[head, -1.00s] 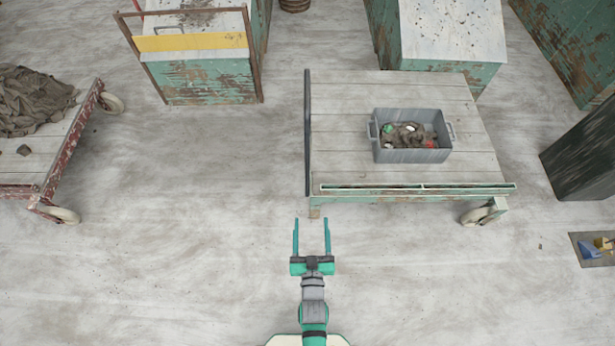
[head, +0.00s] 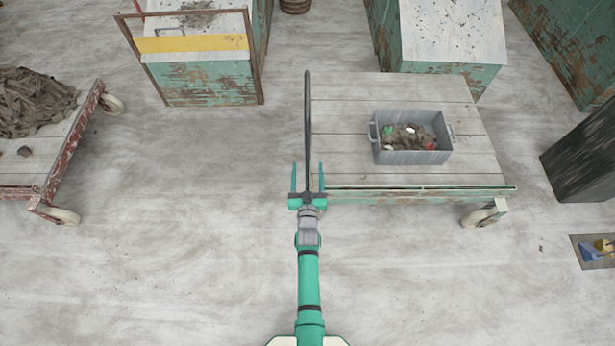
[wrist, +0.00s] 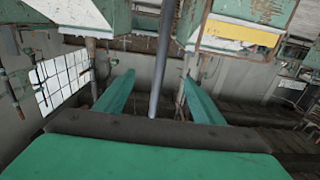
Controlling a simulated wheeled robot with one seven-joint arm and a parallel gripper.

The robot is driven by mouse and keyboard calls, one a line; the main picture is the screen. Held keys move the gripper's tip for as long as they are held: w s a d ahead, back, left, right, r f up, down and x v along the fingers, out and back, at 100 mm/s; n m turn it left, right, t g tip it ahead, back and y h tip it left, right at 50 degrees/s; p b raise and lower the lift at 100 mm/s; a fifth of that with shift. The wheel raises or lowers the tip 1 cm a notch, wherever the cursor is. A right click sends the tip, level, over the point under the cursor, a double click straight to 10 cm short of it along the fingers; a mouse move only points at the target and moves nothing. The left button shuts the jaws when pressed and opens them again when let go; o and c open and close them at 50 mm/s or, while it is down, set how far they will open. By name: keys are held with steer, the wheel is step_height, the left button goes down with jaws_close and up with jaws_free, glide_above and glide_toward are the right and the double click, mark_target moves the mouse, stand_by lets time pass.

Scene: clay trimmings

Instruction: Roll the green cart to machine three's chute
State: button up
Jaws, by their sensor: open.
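The green cart (head: 345,130) has a pale plank deck, a worn green front edge and a caster at its front right. A grey bin (head: 412,156) with clay scraps stands on the deck. A dark handle bar (head: 307,120) runs along the cart's left end. My gripper (head: 308,178) is open at the cart's front left corner, with the bar appearing between its fingers. In the wrist view a grey upright post (wrist: 161,65) stands between the two open fingers (wrist: 160,98), apart from both. Machine three's chute cannot be told from the other machines.
A red cart (head: 70,150) with a brown cloth heap stands at the left. Green machines (head: 210,85) (head: 455,40) stand behind the cart. A dark bin (head: 585,150) and a floor plate with small items (head: 595,262) are at the right. The front floor is clear.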

mark_target(307, 153)
steer(key=shift+w, duration=4.4)
steer(key=shift+c, duration=0.5)
steer(key=shift+a, duration=0.1)
jaws_close()
